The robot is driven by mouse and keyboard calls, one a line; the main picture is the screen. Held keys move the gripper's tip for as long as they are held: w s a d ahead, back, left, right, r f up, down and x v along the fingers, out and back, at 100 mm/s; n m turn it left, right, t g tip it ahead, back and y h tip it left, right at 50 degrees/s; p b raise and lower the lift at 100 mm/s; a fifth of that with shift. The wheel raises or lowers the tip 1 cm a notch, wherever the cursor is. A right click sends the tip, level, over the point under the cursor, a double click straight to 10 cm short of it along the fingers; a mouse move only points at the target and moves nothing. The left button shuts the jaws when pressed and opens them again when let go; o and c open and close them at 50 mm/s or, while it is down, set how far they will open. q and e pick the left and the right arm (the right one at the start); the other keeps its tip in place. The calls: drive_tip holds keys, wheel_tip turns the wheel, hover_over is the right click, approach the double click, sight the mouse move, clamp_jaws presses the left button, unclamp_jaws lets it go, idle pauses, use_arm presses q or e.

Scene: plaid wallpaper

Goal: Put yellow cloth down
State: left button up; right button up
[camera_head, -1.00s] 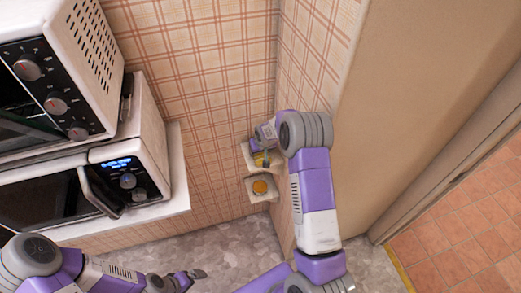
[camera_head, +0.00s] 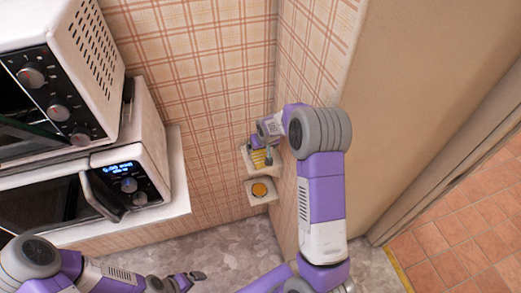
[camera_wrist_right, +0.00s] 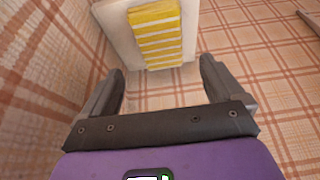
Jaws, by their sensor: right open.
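The yellow cloth with pale stripes (camera_head: 258,158) lies on the upper small white shelf (camera_head: 246,150) in the wall corner. In the right wrist view the cloth (camera_wrist_right: 154,38) lies flat on the shelf plate (camera_wrist_right: 113,22), beyond my fingertips. My right gripper (camera_head: 268,157) is beside the cloth in the head view. In the wrist view my right gripper (camera_wrist_right: 161,75) is open, its fingers apart with nothing between them. My left gripper (camera_head: 195,277) is low at the left, away from the cloth; its jaw opening is too small to judge.
A lower small shelf (camera_head: 250,198) holds a round yellow-orange item (camera_head: 260,189). Two stacked ovens (camera_head: 140,175) stand on a white ledge (camera_head: 178,200) at the left. Plaid walls meet behind the shelves, and a plain beige panel (camera_head: 420,110) is at the right.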

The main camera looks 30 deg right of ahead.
drive_tip(key=v, duration=0.4)
drive_tip(key=s+a+f+g+y, duration=0.1)
drive_tip(key=s+a+f, duration=0.4)
drive_tip(key=a+f, duration=0.15)
drive_tip(key=s+a+f+g+y, duration=0.1)
drive_tip(key=s+a+f+y, duration=0.1)
drive_tip(key=s+a+f, duration=0.35)
drive_tip(key=s+a+f+y, duration=0.1)
drive_tip(key=s+a+f, duration=0.3)
drive_tip(key=s+a, duration=0.2)
drive_tip(key=s+a+f+g+y, duration=0.1)
drive_tip(key=s+a+f, duration=0.3)
drive_tip(key=s, duration=0.5)
drive_tip(key=shift+s+a+g, duration=0.3)
drive_tip(key=shift+s+a, duration=0.05)
drive_tip(key=shift+a, duration=0.8)
drive_tip(key=shift+c, duration=0.2)
